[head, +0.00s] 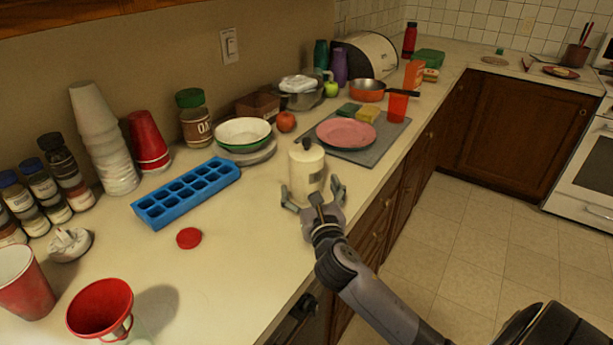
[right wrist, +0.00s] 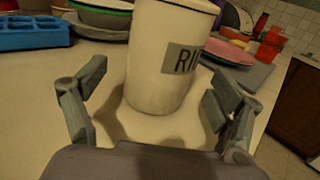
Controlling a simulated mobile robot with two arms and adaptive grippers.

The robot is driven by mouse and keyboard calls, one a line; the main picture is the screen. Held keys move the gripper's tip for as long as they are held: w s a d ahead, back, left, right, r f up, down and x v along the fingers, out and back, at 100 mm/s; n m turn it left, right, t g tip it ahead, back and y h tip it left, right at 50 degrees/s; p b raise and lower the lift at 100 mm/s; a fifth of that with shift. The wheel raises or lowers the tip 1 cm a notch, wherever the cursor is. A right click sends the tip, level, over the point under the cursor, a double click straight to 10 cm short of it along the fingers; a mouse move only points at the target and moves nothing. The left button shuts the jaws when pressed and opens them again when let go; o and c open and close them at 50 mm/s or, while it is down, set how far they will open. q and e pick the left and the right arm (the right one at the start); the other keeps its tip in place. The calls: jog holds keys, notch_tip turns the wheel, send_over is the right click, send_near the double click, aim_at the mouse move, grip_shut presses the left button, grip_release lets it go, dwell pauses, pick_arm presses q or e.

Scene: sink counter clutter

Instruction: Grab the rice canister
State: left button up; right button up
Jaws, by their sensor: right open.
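The rice canister (head: 306,172) is a cream cylinder with a lid and dark knob, upright on the counter near its front edge. In the right wrist view the canister (right wrist: 165,60) shows a grey label with the letters "RI". My right gripper (head: 313,192) is open at the near side of the canister. In the right wrist view the fingers of the right gripper (right wrist: 158,100) stand apart on either side of the canister's lower part, with gaps on both sides. The canister's top is cut off in that view. My left gripper is not in view.
A blue ice tray (head: 187,192) and a red lid (head: 189,238) lie left of the canister. Stacked bowls (head: 243,135) stand behind it. A pink plate (head: 346,132) rests on a grey mat to the right.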

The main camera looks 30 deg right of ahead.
aim_at(310, 185)
jog(key=x, duration=0.4)
jog(key=shift+d+r, duration=0.1)
jog(key=shift+r, duration=0.05)
jog(key=shift+w+d, duration=0.1)
jog(key=shift+w, duration=0.25)
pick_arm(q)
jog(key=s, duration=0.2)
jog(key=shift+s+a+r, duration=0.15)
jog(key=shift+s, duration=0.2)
pick_arm(e)
jog(key=c, duration=2)
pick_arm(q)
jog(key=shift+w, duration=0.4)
pick_arm(e)
jog(key=shift+c, duration=0.4)
jog(key=shift+r, duration=0.15)
